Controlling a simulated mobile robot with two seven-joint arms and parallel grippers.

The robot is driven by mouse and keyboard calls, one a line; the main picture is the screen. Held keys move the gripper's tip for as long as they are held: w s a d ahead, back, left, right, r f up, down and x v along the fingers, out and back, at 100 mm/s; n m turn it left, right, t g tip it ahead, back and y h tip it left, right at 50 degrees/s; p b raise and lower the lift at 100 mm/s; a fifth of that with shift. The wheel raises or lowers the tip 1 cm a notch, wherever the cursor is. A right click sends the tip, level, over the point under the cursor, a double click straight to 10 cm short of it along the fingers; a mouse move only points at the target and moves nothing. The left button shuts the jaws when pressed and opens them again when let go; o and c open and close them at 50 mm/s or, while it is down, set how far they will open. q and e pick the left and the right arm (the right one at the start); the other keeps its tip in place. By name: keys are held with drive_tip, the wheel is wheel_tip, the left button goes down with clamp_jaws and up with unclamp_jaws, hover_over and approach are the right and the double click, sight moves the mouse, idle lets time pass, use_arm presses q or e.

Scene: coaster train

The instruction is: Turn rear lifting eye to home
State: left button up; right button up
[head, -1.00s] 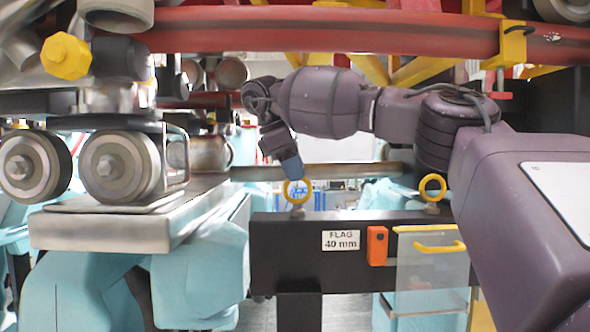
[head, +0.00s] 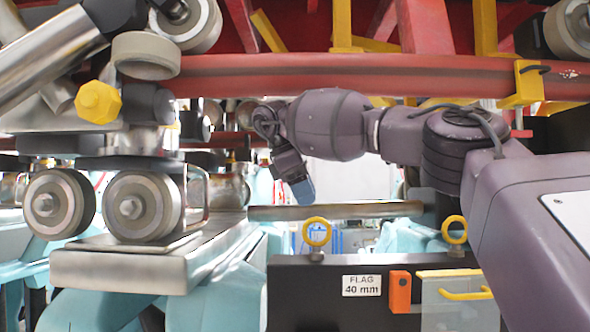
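Two yellow ring-shaped lifting eyes stand upright on top of a black beam (head: 300,290) with a "FLAG 40 mm" label. One lifting eye (head: 317,232) is at the left and the other lifting eye (head: 454,230) is at the right. I cannot tell from the picture which is the rear one. Both rings show nearly face-on. My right gripper (head: 304,193) reaches in from the right, with its blue fingertips pointing down. It is just above and slightly left of the left eye, visibly apart from it. Its finger gap cannot be made out. My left gripper is not in view.
A red rail (head: 350,75) crosses above my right arm. Grey wheels (head: 140,207) on a metal block stand at the left. A grey bar (head: 335,210) runs behind the left eye. An orange block (head: 400,291) and a clear panel with a yellow handle (head: 466,294) are on the beam.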

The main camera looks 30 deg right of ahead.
drive_tip(key=v, duration=0.6)
drive_tip(key=shift+r, duration=0.3)
drive_tip(key=shift+a, duration=0.1)
